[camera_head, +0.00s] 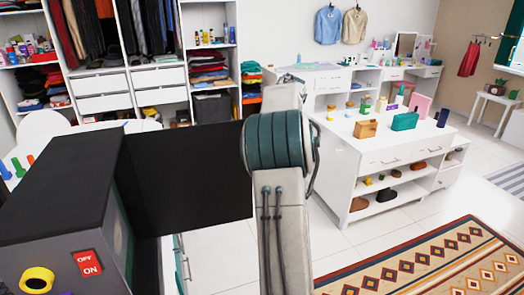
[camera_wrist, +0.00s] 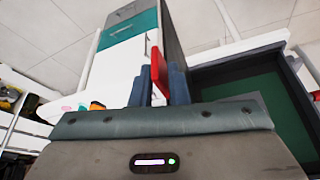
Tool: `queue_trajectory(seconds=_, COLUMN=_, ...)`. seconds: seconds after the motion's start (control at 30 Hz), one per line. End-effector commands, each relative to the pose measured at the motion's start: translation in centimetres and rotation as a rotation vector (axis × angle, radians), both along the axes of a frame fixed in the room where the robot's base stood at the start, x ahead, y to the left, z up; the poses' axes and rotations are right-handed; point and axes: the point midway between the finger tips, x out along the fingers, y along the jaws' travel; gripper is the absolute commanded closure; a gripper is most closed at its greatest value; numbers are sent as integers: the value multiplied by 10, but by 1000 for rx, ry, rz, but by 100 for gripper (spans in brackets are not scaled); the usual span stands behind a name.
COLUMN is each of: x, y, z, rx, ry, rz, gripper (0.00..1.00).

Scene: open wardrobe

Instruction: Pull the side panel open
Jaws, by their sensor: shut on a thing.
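A grey box with a black top (camera_head: 60,170) stands at the lower left of the head view. A flat black panel (camera_head: 195,165) stands out from its right side, its right end behind my arm. In the wrist view my gripper (camera_wrist: 164,75) has its blue-grey fingers close together on a red handle-like piece (camera_wrist: 177,84). A dark-framed green panel (camera_wrist: 235,110) is just right of the fingers. My gripper is hidden in the head view, and how the handle joins the panel is not clear.
A red OFF/ON plate (camera_head: 88,263) and a yellow ring (camera_head: 37,280) are on the box's front. A white island (camera_head: 385,160) with bags and shelves stands to the right. White wardrobe shelving (camera_head: 160,78) lines the back. White floor near the patterned rug (camera_head: 430,265) is clear.

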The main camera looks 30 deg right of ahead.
Motion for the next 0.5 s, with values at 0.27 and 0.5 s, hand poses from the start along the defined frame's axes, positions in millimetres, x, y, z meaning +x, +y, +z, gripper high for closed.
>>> queue_trajectory(seconds=0.27, x=2, y=2, z=0, rx=0, ry=-2, rz=12, gripper=100)
queue_trajectory(seconds=0.5, x=2, y=2, z=0, rx=2, ry=-1, rz=11, gripper=71)
